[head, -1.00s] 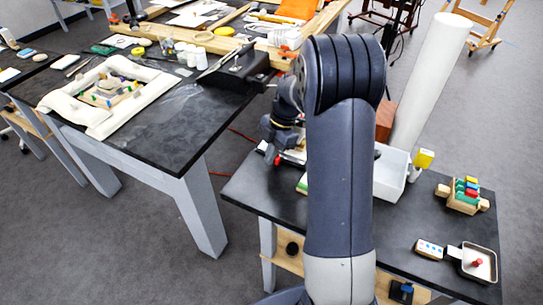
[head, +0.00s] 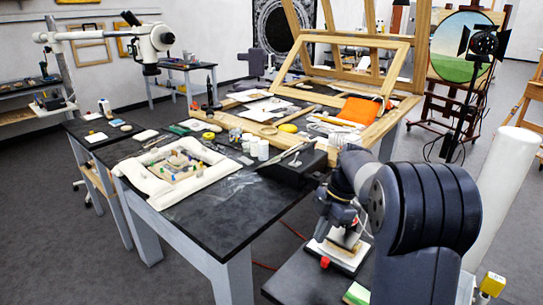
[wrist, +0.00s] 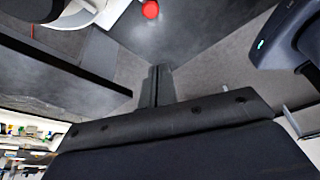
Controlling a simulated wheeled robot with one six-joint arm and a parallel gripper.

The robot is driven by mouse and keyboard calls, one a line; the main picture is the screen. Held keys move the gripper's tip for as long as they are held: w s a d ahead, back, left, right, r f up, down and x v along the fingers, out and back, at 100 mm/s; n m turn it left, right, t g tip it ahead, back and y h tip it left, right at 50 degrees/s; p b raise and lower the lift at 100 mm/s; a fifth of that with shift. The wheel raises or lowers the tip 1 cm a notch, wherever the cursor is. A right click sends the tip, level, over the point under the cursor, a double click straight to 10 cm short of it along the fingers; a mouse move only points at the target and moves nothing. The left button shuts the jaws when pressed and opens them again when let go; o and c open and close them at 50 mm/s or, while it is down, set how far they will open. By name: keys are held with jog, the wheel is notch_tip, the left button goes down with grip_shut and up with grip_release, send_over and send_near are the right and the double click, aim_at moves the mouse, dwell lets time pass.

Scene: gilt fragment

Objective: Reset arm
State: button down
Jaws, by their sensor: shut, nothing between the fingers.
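My arm (head: 425,210) is folded at the lower right of the head view. Its wrist end hangs over the small dark table. In the wrist view my gripper (wrist: 157,85) shows as two thin dark fingers close together, shut with nothing between them. In the head view the fingertips are hard to make out against the dark wrist parts.
A white pad with a beige block (head: 343,242) and a red knob (head: 325,262) lies beneath my wrist. The big dark table (head: 225,205) bears a padded white frame (head: 205,188) and a black box (head: 292,166). A white roll (head: 503,190) stands right.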

jog(key=shift+f, duration=0.1)
jog(key=x, duration=0.9)
jog(key=shift+s+a+f+p, duration=0.1)
jog(key=shift+a+f+p, duration=0.15)
jog(key=shift+p, duration=0.15)
jog(key=d, duration=0.1)
jog(key=w+d, duration=0.1)
jog(key=d, duration=0.1)
jog(key=shift+f, duration=0.15)
jog(key=shift+w+d+p, duration=0.1)
jog(key=shift+d+p, duration=0.15)
jog(key=shift+p, duration=0.05)
